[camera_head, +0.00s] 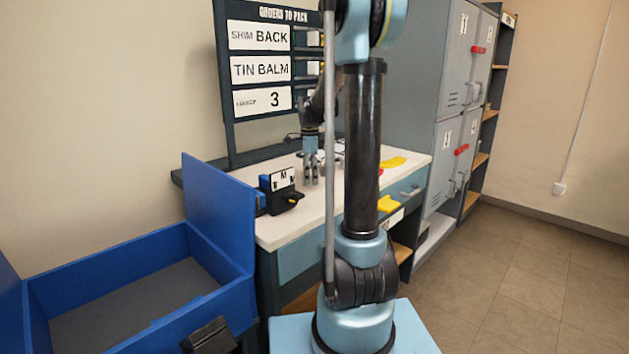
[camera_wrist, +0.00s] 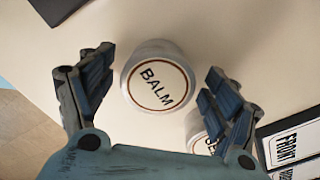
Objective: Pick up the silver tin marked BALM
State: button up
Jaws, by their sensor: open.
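The silver tin marked BALM (camera_wrist: 158,82) stands on the pale worktop in the wrist view, its round white lid with a dark ring facing the camera. My gripper (camera_wrist: 157,78) is open above it, with one finger to the tin's left and one to its right. In the head view my gripper (camera_head: 311,172) points down over the bench, and I cannot make out the tin there.
A second tin, its label partly hidden (camera_wrist: 197,124), stands close by under my right finger. A black holder labelled FRONT (camera_wrist: 292,147) lies lower right. A blue box (camera_head: 225,220) stands left.

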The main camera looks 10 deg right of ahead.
jog(key=c, duration=1.3)
